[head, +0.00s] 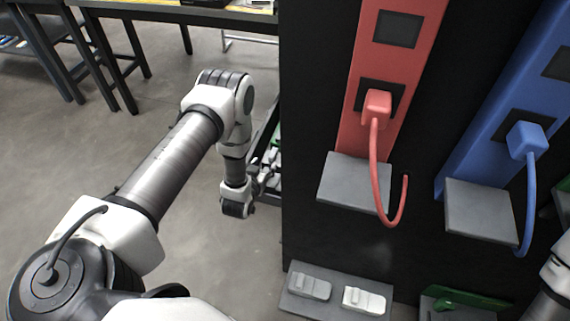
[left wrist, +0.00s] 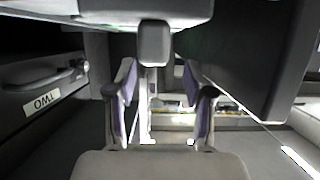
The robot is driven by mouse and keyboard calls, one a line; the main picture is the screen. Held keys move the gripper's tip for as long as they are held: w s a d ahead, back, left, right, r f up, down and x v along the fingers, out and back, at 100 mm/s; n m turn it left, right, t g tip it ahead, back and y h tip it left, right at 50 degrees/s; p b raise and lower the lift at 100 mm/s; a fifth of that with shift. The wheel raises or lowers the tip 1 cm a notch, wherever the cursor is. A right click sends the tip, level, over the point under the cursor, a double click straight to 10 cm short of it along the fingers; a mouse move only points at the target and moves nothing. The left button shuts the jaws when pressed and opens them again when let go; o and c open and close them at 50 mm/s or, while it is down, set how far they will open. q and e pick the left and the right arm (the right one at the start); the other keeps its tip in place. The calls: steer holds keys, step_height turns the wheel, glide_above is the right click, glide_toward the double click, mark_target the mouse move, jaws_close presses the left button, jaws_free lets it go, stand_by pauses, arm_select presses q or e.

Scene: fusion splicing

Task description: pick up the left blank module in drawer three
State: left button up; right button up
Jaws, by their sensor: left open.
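My left gripper (head: 262,180) is beside the dark cabinet in the head view, reaching to an open drawer (head: 267,150) that holds small white and green items. The arm hides much of the drawer, so I cannot tell which item is the left blank module. In the left wrist view my left gripper (left wrist: 160,115) is open. Its purple-padded fingers stand apart, with pale, overexposed shapes seen between and beyond them; I cannot make out a module there. My right gripper is not in view.
In the left wrist view a drawer front labelled TWO (left wrist: 43,103) is close on the left, and a dark panel (left wrist: 245,60) is on the right. The head view shows a red unit (head: 385,90), a blue unit (head: 490,130) and a low tray (head: 335,311) with two modules.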

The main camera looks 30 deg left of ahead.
mark_target(272, 156)
arm_select(q)
steer(key=x, duration=0.5)
steer(key=shift+w+d+r+b, duration=0.1)
steer(key=shift+w+d+b, duration=0.15)
steer(key=shift+w+b, duration=0.15)
jaws_close()
